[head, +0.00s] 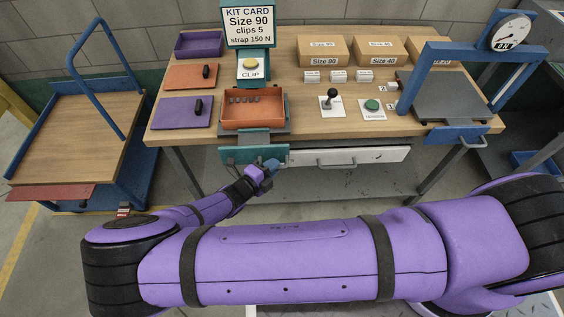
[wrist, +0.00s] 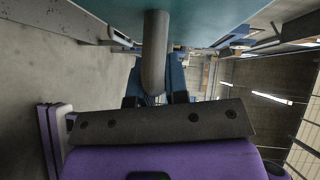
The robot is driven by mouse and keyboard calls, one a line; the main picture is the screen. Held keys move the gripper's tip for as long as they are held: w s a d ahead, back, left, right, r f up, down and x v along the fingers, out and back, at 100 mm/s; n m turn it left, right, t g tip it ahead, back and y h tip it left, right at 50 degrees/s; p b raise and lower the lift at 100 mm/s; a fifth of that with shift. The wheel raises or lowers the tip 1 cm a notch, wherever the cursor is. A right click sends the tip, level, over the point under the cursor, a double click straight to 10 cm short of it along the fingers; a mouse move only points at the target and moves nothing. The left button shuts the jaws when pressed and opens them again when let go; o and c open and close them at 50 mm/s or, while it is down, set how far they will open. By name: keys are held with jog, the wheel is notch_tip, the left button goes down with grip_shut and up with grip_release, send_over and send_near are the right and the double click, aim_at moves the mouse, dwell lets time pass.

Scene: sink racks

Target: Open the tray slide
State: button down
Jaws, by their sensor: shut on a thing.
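The tray slide's teal front (head: 240,155) sits below the table's front edge, under the orange tray (head: 268,113) with several small dark pieces in it. I cannot tell how far out the slide stands. My gripper (head: 268,166) is at the right part of the teal front. In the wrist view, a grey round handle bar (wrist: 155,50) runs down between the blue fingers of my gripper (wrist: 158,98), which is shut on it. The teal surface (wrist: 215,18) fills the top of that view. The finger contact itself is partly hidden behind the bar.
A white drawer (head: 365,157) with a handle is just right of the slide. A blue-framed press with a gauge (head: 510,32) stands at the table's right end. A wooden-decked cart (head: 70,135) stands left. The floor before the slide is partly covered by my arm.

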jog(key=s, duration=1.1)
jog(key=shift+s+a, duration=0.25)
jog(key=c, duration=1.1)
grip_release()
jog(key=v, duration=1)
jog(key=shift+s+a+r, duration=0.1)
jog(key=shift+s+a, duration=0.1)
jog(key=shift+a, duration=0.15)
